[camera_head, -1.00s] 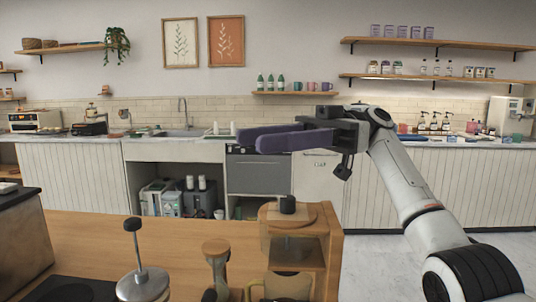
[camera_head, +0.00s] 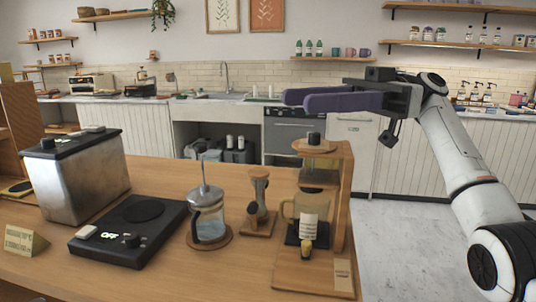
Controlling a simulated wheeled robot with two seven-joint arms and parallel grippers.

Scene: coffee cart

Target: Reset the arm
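My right arm (camera_head: 460,150) comes in from the right edge and is raised over the floor beside the wooden counter. Its gripper (camera_head: 297,99) has two purple fingers pointing left, one behind the other with a gap between them. It is open and empty, in the air above the coffee stand and in front of the back counter. It touches nothing that I can see. My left arm and gripper are not in view.
Open floor (camera_head: 400,240) lies to the right.

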